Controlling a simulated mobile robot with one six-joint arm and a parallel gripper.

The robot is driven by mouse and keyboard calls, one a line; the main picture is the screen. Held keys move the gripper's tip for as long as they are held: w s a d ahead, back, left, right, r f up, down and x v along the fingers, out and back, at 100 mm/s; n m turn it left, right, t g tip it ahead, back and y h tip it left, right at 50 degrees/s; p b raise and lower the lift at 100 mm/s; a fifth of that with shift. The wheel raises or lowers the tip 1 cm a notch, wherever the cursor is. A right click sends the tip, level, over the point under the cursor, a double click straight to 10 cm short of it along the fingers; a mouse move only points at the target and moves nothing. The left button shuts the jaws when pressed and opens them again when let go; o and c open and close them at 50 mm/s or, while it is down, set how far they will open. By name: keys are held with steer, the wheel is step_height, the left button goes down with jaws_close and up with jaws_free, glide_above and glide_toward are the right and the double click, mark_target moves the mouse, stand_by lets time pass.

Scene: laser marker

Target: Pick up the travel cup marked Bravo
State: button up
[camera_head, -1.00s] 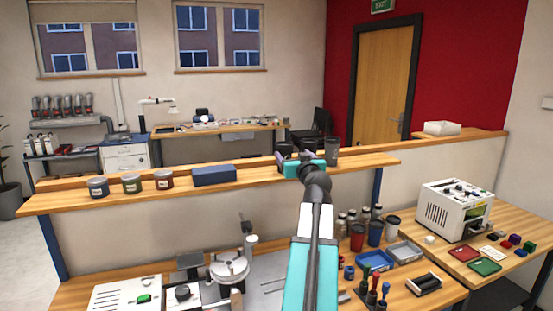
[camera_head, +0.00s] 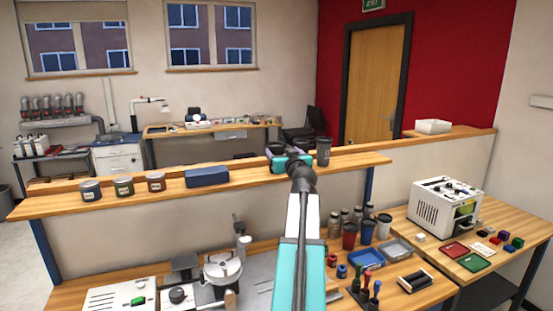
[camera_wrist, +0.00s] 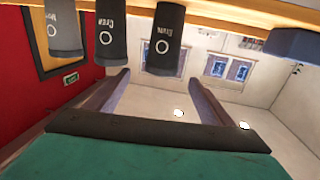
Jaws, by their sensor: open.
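Three dark travel cups stand in a row on the raised wooden shelf; the wrist view shows them upside down. The cup at the right of that row (camera_wrist: 165,38) has a small white label starting with B that looks like Bravo, but it is blurred. The middle cup (camera_wrist: 111,36) carries another word, perhaps Crew, and the left cup (camera_wrist: 64,30) is cut off by the frame. My gripper (camera_wrist: 160,84) is open and empty, its fingers pointing toward the right-hand cup, which lies roughly between them. In the head view my gripper (camera_head: 290,160) partly hides the cups; one cup (camera_head: 323,151) shows clearly to its right.
A blue case (camera_head: 207,177) and several labelled jars (camera_head: 123,186) stand on the shelf left of my gripper.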

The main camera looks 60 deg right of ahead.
mark_target(277, 144)
steer(key=shift+p+x, duration=0.45)
steer(key=shift+x, duration=1.3)
steer(key=shift+p+x, duration=1.25)
steer(key=shift+x, duration=0.35)
steer(key=shift+p+x, duration=0.3)
steer(key=shift+x, duration=0.7)
steer(key=shift+w+a, duration=0.1)
steer(key=shift+c, duration=0.4)
steer(key=c, duration=0.7)
